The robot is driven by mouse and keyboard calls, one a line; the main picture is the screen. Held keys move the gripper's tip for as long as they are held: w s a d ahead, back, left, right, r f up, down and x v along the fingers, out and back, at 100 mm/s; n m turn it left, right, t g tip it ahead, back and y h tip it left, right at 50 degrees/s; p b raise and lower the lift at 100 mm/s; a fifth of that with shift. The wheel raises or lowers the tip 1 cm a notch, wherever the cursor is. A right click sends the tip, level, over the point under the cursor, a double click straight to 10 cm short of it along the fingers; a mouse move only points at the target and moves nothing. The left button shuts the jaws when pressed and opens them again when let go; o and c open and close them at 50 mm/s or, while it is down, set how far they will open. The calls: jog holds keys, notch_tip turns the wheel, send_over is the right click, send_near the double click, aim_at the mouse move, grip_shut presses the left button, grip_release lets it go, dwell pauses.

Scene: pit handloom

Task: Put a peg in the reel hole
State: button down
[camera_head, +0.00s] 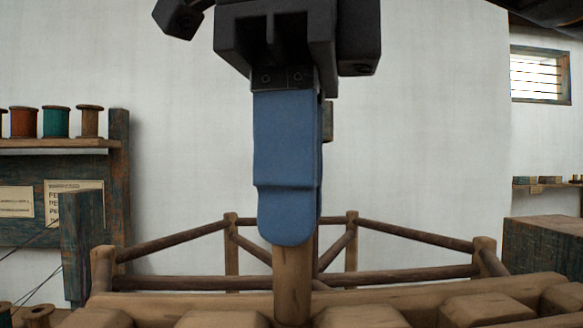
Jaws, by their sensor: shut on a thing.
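My gripper (288,232) points straight down in the middle of the head view, its blue fingers seen nearly edge-on. It is shut on a brown wooden peg (292,285), which hangs upright below the fingertips. The peg's lower end is in front of or at a pale wooden beam (190,301) along the bottom; I cannot tell whether it touches or enters anything. The peg's top is hidden by the fingers. No reel hole can be made out in this view.
Wooden rails on posts (400,235) stand behind the peg. At left, a shelf (60,143) holds several thread spools, with a dark post (82,248) in front. A dark wooden box (545,250) stands at right. Blocky wooden pieces (487,309) line the bottom edge.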

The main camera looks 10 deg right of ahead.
aim_at(293, 317)
jog(key=shift+f+b, duration=1.15)
jog(key=shift+f, duration=0.55)
jog(key=c, duration=0.9)
grip_release()
jog(key=shift+o, duration=0.5)
jog(key=o, duration=0.3)
jog(key=shift+r, duration=0.15)
jog(key=shift+r+p, duration=2.5)
jog(key=shift+r, duration=0.9)
